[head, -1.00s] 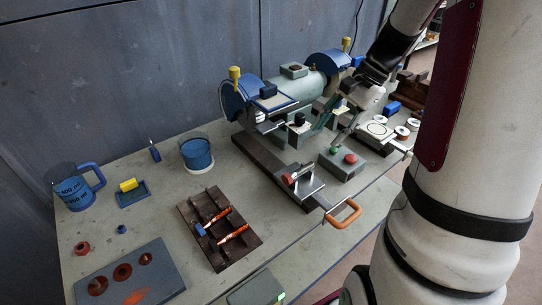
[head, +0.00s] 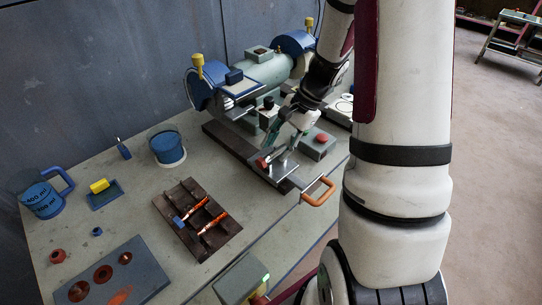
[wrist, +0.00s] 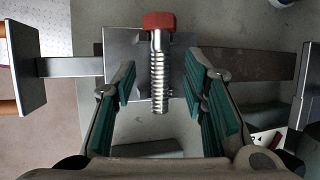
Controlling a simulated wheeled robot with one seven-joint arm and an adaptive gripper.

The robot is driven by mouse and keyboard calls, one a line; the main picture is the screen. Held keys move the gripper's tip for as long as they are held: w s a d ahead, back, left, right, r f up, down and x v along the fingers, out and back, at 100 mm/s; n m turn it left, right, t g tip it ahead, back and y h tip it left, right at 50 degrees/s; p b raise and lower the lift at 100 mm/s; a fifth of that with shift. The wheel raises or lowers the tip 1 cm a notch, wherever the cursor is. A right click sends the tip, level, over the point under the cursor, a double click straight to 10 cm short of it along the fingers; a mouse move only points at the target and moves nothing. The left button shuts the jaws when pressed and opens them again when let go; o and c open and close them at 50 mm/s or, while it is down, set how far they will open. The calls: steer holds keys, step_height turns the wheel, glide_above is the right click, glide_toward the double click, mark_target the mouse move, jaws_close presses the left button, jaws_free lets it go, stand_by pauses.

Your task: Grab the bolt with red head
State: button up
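The bolt with a red head lies on a metal plate of a clamp-like fixture. In the wrist view its red hexagonal head (wrist: 158,21) is at the top and its threaded silver shank (wrist: 159,75) points down the picture. In the head view the red head (head: 262,163) shows at the fixture near the table's front edge. My gripper (wrist: 161,78) is open, with its green-padded fingers on either side of the shank and visible gaps between. It holds nothing. In the head view my gripper (head: 279,148) is close to the bolt, partly hiding the fixture.
An orange handle (head: 318,191) juts past the table's front edge. A block with a red button (head: 320,140) stands right of the fixture, and a blue and green grinder (head: 262,70) stands behind. A dark tray (head: 178,233) with orange-handled tools lies left.

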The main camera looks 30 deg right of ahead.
steer(key=shift+x, duration=1.05)
jaws_close()
steer(key=shift+r, duration=0.1)
